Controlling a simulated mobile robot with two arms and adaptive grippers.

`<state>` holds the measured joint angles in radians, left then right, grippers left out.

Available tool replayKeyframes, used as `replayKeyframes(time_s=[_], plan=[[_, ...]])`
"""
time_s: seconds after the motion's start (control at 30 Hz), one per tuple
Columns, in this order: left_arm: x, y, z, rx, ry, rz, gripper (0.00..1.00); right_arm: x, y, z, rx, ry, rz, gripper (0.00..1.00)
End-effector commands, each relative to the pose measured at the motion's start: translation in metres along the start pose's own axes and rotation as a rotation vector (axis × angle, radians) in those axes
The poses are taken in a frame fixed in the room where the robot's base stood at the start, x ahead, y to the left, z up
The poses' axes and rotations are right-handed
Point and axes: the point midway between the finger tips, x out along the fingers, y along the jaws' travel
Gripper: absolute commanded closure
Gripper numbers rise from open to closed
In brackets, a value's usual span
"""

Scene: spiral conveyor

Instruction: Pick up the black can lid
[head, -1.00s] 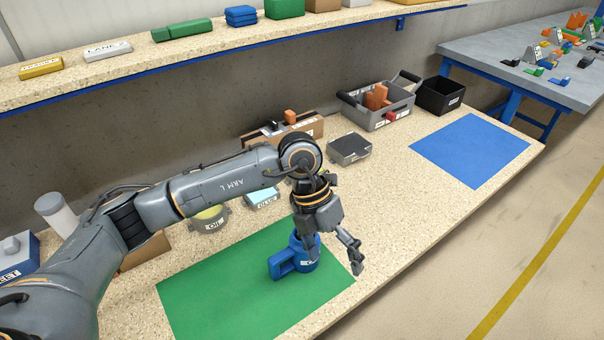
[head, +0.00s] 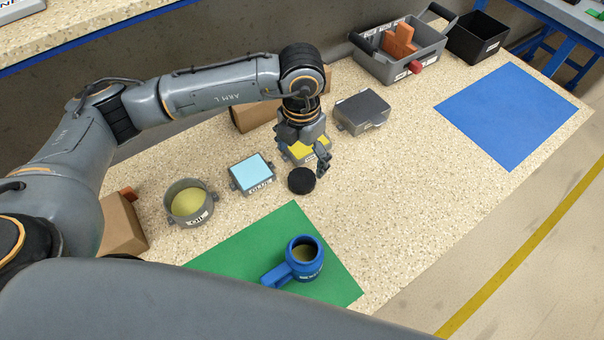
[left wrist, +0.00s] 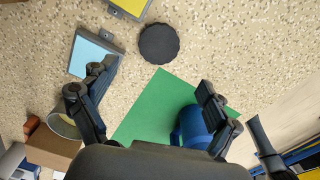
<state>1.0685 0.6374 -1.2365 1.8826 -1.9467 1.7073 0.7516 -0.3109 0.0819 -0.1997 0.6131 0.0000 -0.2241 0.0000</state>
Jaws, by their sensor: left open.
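The black can lid (head: 301,181) is a round black disc lying on the speckled bench, just behind the green mat (head: 222,246). It also shows in the left wrist view (left wrist: 159,44), beyond my fingertips, with nothing on it. My left gripper (head: 307,152) is above the bench close behind the lid in the head view; its fingers are spread and empty. In the left wrist view its two fingers (left wrist: 152,82) stand wide apart. A blue can with a handle (head: 303,262) stands open on the green mat.
Near the lid are a light-blue-topped box (head: 251,173), a yellow-topped box (head: 308,150) and a round OIL container (head: 189,203). A grey-topped box (head: 362,111), a grey crate (head: 424,66) and a black bin (head: 478,38) stand farther back. The blue mat (head: 512,115) is empty.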

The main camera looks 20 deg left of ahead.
Motion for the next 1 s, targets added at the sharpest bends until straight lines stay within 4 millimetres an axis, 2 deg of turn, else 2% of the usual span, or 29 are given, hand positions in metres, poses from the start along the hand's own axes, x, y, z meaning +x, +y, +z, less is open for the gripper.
replayKeyframes(time_s=[0.03,0.17,0.33,0.43,0.63,0.93,0.97,1.0], plan=[[0.009,-0.001,-0.001,0.000,0.004,-0.002,0.11,-0.001,0.001,0.004,0.000,-0.006,0.001,0.60],[0.026,0.000,0.000,-0.001,0.002,-0.002,0.11,-0.002,0.001,0.004,-0.001,-0.005,0.002,0.60],[0.036,0.000,0.001,0.000,0.001,-0.001,0.11,-0.003,0.004,-0.013,0.000,0.021,0.005,0.60],[0.049,0.001,0.002,0.000,0.003,-0.002,0.11,-0.007,0.005,-0.023,0.000,0.036,0.006,0.60],[0.077,0.001,0.005,0.001,0.001,-0.002,0.11,-0.011,0.004,-0.023,0.000,0.035,0.005,0.60],[0.084,0.002,0.005,0.001,0.000,-0.001,0.11,-0.011,-0.003,-0.013,0.002,0.019,-0.004,0.60],[0.084,0.002,0.005,0.001,0.000,-0.001,0.13,-0.011,-0.003,-0.012,0.002,0.019,-0.004,0.60],[0.084,0.002,0.005,0.001,0.000,-0.001,0.22,-0.011,-0.004,-0.012,0.002,0.018,-0.004,0.60]])
